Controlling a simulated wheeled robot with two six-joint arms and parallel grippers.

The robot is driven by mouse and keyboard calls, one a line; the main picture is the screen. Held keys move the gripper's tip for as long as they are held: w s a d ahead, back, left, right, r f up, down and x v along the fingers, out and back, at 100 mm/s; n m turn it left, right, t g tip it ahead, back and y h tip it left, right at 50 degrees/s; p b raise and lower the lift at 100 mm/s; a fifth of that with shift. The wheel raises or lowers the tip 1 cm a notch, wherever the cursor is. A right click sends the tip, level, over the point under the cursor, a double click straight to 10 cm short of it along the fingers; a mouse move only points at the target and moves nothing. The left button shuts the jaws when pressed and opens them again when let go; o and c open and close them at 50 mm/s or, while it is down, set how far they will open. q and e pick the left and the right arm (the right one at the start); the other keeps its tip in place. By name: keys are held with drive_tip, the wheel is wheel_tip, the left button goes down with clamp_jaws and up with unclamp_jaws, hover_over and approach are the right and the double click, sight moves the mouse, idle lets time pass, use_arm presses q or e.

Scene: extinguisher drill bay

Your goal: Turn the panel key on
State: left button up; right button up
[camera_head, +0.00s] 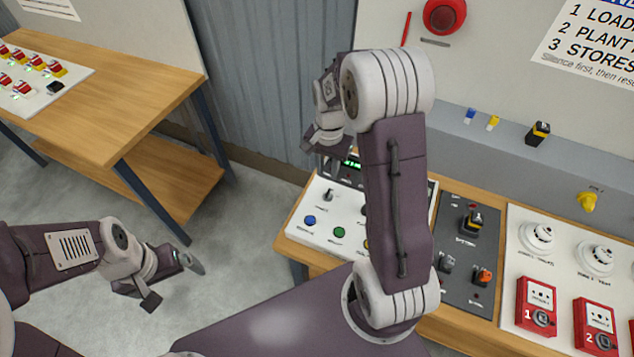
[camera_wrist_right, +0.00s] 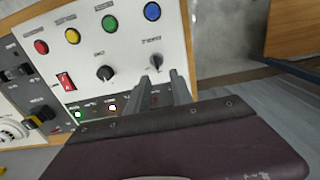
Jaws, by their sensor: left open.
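The white control panel (camera_head: 310,222) has a dark rotary switch or key (camera_head: 328,195) at its upper left, and its labels are too small to read. In the right wrist view, two dark rotary switches show: one (camera_wrist_right: 105,73) in the middle and one (camera_wrist_right: 156,61) at the right. I cannot tell which control is the panel key. My right gripper (camera_head: 322,143) is over the panel's back left. In its wrist view the fingers (camera_wrist_right: 160,80) are apart, their tips close to the right-hand switch; contact is unclear. My left gripper (camera_head: 178,280) is open and empty above the floor.
Blue (camera_head: 309,220) and green (camera_head: 339,232) buttons sit on the panel's front. A dark panel with a yellow-black switch (camera_head: 471,220) stands to its right, then red call points (camera_head: 536,303). My right arm hides much of the white panel. A wooden table (camera_head: 140,105) stands left.

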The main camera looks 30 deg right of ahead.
sight(329, 190)
drive_tip(key=f, duration=0.4)
drive_tip(key=f+p, duration=0.1)
drive_tip(key=f, duration=0.3)
drive_tip(key=shift+s+d+f, duration=0.35)
drive_tip(key=shift+s+f, duration=0.05)
drive_tip(key=shift+f, duration=0.05)
drive_tip(key=shift+c, duration=0.4)
drive_tip(key=shift+w, duration=0.1)
clamp_jaws()
